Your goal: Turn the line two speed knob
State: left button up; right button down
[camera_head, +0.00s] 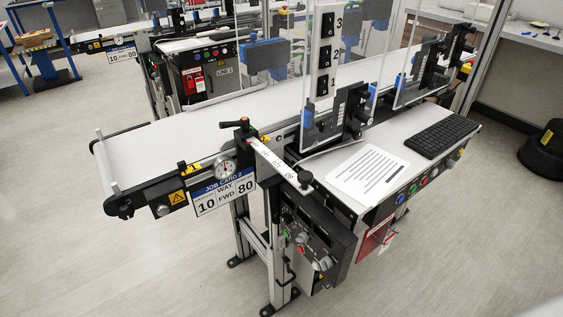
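A belt conveyor (185,128) runs through the middle of the view, with a "JOB CARD 2" sign (224,193) reading "WAY", "10", "FWD" and "80" on its near side. A black control box (340,243) hangs at its near right. The box carries a green button (287,234), a red button (300,250), a small pale knob (302,238) and a larger silver knob (325,263). The labels are too small to read, so I cannot tell which knob sets speed or where its pointer stands. Neither of my grippers is in view.
A white panel with a paper sheet (368,172) and keyboard (440,137) adjoins the belt. A round gauge (224,168) and black lever (236,124) stick out at its near side. Another conveyor (190,44) stands behind. The floor (120,265) in front is clear.

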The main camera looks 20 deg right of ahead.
aim_at(286, 219)
jog(key=z, duration=1)
